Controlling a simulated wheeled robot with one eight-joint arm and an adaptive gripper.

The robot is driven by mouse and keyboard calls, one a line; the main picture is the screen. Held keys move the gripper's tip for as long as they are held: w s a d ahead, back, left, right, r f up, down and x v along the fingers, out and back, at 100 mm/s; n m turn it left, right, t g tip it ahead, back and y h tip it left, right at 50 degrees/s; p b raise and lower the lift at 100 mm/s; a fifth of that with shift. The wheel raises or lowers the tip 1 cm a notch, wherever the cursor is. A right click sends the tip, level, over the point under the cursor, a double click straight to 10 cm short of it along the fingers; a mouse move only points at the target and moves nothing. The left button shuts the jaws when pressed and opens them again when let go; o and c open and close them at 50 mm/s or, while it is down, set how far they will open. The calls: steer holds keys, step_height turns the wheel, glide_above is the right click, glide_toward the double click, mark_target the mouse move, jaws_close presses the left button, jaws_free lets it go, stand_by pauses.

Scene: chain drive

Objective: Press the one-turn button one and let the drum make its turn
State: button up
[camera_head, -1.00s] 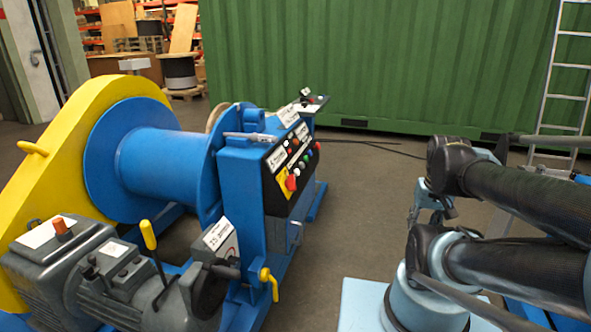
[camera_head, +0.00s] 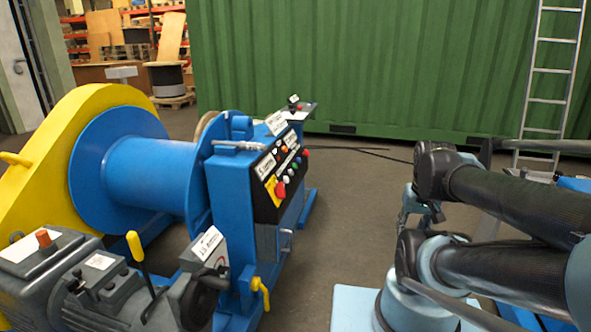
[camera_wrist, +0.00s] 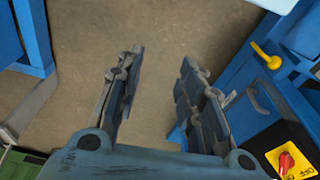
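The blue drum (camera_head: 150,175) lies between blue flanges beside a yellow housing (camera_head: 40,170). A black control panel (camera_head: 266,203) on the blue cabinet at its right carries several small coloured buttons, among them a green one (camera_head: 293,168) and a red one (camera_head: 305,153). A larger red knob (camera_head: 280,189) sits on a yellow plate. The labels are too small to read, so I cannot tell which is one-turn button one. In the wrist view the knob's yellow plate (camera_wrist: 272,154) shows at the lower right. My gripper (camera_wrist: 163,60) is open and empty above the floor, apart from the panel.
A yellow-handled lever (camera_head: 138,250) rises by the grey motor, and a yellow valve handle (camera_head: 262,292) is low on the cabinet. A second small box (camera_head: 300,108) stands behind the panel. The green container (camera_head: 350,70) and ladder (camera_head: 550,70) are behind.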

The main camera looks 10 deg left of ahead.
jaws_close()
stand_by(1.4)
